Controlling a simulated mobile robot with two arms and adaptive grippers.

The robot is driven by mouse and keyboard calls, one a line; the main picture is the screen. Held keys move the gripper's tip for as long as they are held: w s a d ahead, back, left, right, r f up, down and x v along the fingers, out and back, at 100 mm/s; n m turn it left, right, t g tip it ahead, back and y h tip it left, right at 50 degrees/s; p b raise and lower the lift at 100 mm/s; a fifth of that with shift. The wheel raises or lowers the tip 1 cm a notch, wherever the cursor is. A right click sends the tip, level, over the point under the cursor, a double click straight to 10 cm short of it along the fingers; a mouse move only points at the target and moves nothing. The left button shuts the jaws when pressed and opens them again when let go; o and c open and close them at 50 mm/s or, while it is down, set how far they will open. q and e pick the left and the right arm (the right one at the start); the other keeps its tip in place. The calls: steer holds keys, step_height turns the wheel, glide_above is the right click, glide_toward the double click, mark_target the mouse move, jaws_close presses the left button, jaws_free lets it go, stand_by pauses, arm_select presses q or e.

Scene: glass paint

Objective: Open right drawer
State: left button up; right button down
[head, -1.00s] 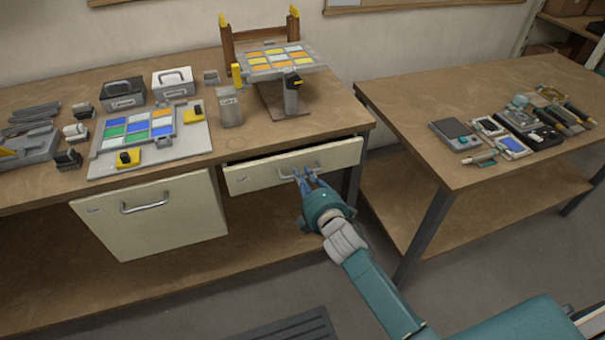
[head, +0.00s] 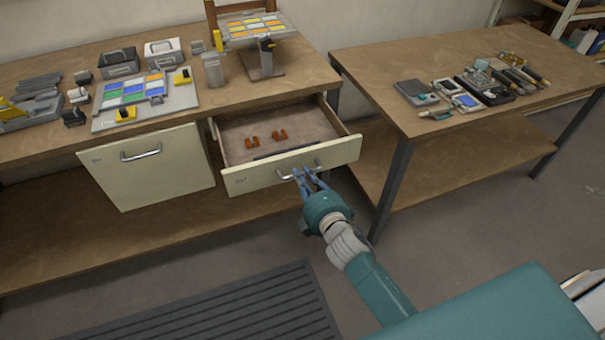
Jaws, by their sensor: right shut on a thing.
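The right drawer (head: 243,182) is pulled well out from under the workbench, and its inside shows. Several small orange-brown pieces (head: 280,135) and a dark flat strip lie in it. My right gripper (head: 304,178) is shut on the drawer's metal handle (head: 285,174) at the front panel. The fingers hide part of the handle. The left drawer front (head: 140,180) with its own handle (head: 141,155) hangs closed to the left. My left gripper is not in view.
The workbench (head: 220,110) holds a colored glass panel (head: 135,92), boxes and a raised panel stand (head: 262,58). A second table (head: 400,50) with tools stands at the right. A dark floor mat (head: 230,310) lies in front. Floor before the drawer is free.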

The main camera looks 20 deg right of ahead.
steer(key=shift+s, duration=0.5)
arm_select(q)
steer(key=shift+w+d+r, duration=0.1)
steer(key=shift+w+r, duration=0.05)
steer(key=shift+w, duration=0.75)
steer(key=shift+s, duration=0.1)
arm_select(e)
steer(key=c, duration=1.7)
jaws_free()
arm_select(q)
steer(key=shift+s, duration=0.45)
arm_select(e)
steer(key=shift+o, duration=0.2)
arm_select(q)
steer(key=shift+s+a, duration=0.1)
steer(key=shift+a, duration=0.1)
arm_select(e)
steer(key=shift+s, duration=0.1)
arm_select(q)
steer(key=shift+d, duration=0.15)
arm_select(e)
steer(key=v, duration=1.1)
steer(key=shift+s, duration=0.4)
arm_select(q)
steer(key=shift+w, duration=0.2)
